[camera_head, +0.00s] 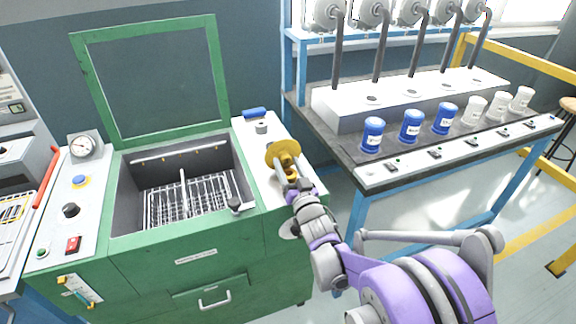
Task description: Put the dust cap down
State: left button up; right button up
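The dust cap appears to be the gold-yellow round piece (282,151), a disc with a smaller knob-like part facing my gripper. It is above the white top panel at the right side of the green machine. My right gripper (290,174) reaches in from the lower right, with its fingers at the knob-like part. It seems shut on the piece, though the fingertips are partly hidden. I cannot tell whether the disc touches the panel. My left gripper is not in view.
The green machine's lid (150,80) stands open over a basin with a wire rack (190,197). A small grey cylinder (261,128) and a blue handle (254,113) are on the white panel (244,135). A bench with blue containers (411,126) and white containers stands to the right.

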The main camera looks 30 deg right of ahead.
jog(key=shift+s+r, duration=0.15)
jog(key=shift+r, duration=0.2)
jog(key=v, duration=1.2)
jog(key=s+a+f+n+g+y, duration=0.2)
jog(key=s+a+f+g, duration=0.2)
jog(key=a+f+g, duration=0.3)
jog(key=shift+s+a+f+g+p, duration=0.3)
jog(key=shift+s+a+f+p, duration=0.1)
jog(key=shift+a+f, duration=0.15)
jog(key=shift+o, duration=0.5)
jog(key=s+a+f+n+g+y, duration=0.3)
jog(key=s+a+g, duration=0.3)
jog(key=s, duration=0.7)
jog(key=a+f+n, duration=0.1)
jog(key=a, duration=0.1)
jog(key=shift+s+a+f+g, duration=0.3)
jog(key=shift+s+a, duration=0.05)
jog(key=shift+a, duration=0.05)
